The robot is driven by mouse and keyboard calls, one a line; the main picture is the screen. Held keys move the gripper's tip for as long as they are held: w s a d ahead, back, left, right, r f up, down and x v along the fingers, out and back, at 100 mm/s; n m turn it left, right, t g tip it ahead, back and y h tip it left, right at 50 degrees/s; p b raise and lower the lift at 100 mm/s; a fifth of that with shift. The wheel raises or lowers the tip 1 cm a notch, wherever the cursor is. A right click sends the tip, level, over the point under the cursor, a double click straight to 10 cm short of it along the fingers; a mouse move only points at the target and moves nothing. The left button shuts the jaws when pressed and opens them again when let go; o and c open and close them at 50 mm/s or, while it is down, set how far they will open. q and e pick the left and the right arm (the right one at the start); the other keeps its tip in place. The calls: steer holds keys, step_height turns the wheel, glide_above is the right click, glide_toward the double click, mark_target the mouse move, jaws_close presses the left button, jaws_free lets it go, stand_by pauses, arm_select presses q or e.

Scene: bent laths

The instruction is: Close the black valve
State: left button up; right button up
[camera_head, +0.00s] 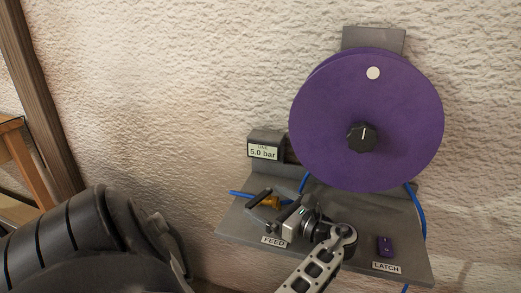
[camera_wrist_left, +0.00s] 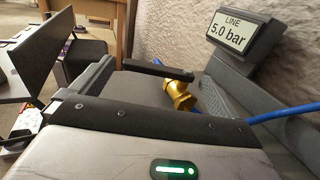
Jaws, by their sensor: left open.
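The valve (camera_wrist_left: 180,92) has a brass body and a black lever (camera_wrist_left: 158,69), which reaches left from the top of the body in the left wrist view. In the head view the brass body (camera_head: 269,201) sits on the grey shelf above the FEED label (camera_head: 274,241), partly behind my gripper. My left gripper (camera_head: 264,212) is open close to the valve, with its fingers pointing left. Whether the fingers touch the lever I cannot tell. The grey gripper body with a green light fills the bottom of the left wrist view. My right gripper is not in view.
A large purple disc (camera_head: 350,100) with a black knob (camera_head: 362,137) stands above the shelf (camera_head: 400,255). A display (camera_head: 264,152) reads LINE 5.0 bar. A purple switch (camera_head: 385,246) sits above the LATCH label (camera_head: 386,266). Blue tubing (camera_head: 418,210) runs around the shelf.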

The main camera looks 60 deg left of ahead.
arm_select(q)
steer(key=b+v, duration=0.1)
steer(key=v, duration=1.1)
steer(key=shift+w+d+r, duration=0.1)
steer(key=shift+d, duration=0.15)
